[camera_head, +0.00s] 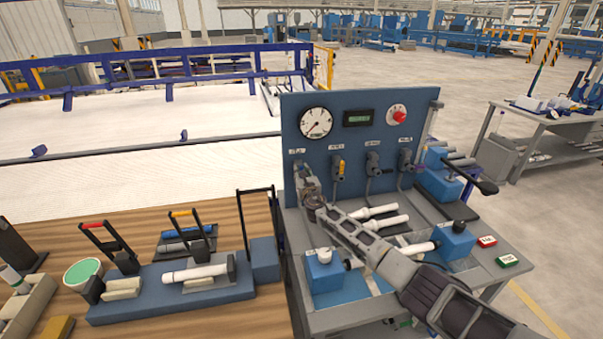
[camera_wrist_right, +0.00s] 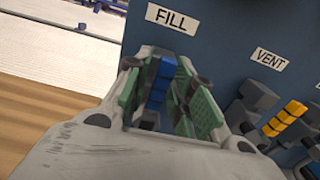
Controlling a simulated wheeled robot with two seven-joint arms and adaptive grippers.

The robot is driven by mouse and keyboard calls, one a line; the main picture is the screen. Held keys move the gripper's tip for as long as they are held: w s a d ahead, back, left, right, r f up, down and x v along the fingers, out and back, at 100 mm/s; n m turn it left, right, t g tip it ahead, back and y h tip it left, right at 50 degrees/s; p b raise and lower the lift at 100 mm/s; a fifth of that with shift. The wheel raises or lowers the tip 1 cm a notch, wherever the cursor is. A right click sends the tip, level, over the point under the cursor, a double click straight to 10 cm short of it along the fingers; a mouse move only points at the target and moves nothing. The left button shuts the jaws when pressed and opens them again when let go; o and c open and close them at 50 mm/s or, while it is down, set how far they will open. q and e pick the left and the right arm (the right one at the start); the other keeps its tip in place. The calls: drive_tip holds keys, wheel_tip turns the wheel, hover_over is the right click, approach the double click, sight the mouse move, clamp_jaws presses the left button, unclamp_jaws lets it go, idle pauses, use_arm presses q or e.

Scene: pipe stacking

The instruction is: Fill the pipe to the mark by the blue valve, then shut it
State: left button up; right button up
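My right gripper (camera_head: 305,178) reaches the left end of the blue test panel (camera_head: 450,98), under the first label. In the right wrist view its green-padded fingers (camera_wrist_right: 168,100) stand on both sides of the blue valve handle (camera_wrist_right: 160,80), below the FILL label (camera_wrist_right: 171,19). Whether the pads touch the handle is unclear. In the head view the gripper hides this valve. A white pipe (camera_head: 422,248) lies between two blue blocks (camera_head: 325,272) on the bench; my right arm covers its middle. A dial gauge (camera_head: 316,123) is on the panel. No fill mark can be made out. My left gripper is not in view.
The yellow vent valve (camera_head: 340,167) is close right of my gripper, with grey valves (camera_head: 373,164) beyond. A red button (camera_head: 487,242) and green button (camera_head: 508,261) sit at the bench's right. A wooden table (camera_head: 225,312) with a blue fixture stands left.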

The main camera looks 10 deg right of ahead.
drive_tip(key=shift+o, duration=0.3)
drive_tip(key=shift+s, duration=0.1)
drive_tip(key=shift+s, duration=0.1)
drive_tip(key=s, duration=1.1)
drive_tip(key=shift+s+d, duration=0.2)
drive_tip(key=shift+s, duration=0.1)
idle(0.6)
idle(0.4)
